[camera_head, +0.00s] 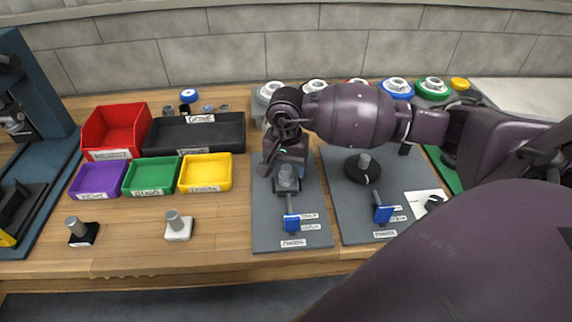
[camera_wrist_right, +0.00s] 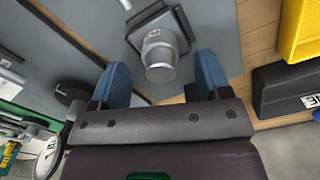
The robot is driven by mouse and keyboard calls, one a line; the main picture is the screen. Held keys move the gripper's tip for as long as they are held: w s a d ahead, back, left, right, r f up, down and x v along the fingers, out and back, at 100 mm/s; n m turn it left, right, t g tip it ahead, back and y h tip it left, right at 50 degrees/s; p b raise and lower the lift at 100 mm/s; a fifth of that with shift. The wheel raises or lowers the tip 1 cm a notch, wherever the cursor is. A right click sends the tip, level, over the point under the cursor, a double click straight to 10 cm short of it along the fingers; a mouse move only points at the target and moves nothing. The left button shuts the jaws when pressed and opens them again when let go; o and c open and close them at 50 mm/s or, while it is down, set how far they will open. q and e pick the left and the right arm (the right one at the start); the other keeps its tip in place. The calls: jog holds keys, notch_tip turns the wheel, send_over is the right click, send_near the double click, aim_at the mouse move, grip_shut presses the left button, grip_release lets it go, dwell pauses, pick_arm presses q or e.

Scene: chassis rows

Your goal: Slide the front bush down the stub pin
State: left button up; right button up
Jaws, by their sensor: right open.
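A short grey cylinder (camera_head: 287,175) stands on a dark square base on the left grey mat (camera_head: 262,225). I cannot tell which part is the stub pin and which is the front bush. My right gripper (camera_head: 285,163) is directly over this cylinder, pointing down. In the right wrist view its two blue fingers (camera_wrist_right: 160,78) stand apart on either side of the cylinder, with visible gaps and nothing clamped. My left gripper is not in view.
A black disc with a grey post (camera_head: 362,168) is on the right mat. Red (camera_head: 114,130), black, purple, green and yellow bins stand left. Two small posts (camera_head: 178,226) stand at the front left.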

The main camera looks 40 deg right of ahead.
notch_tip(320, 180, up, 4)
jog(key=shift+r, duration=0.1)
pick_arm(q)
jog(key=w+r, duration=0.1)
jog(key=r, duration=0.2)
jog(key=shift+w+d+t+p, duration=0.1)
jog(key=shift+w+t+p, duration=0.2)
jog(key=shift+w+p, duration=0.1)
pick_arm(e)
notch_tip(320, 180, up, 7)
jog(key=shift+f, duration=0.2)
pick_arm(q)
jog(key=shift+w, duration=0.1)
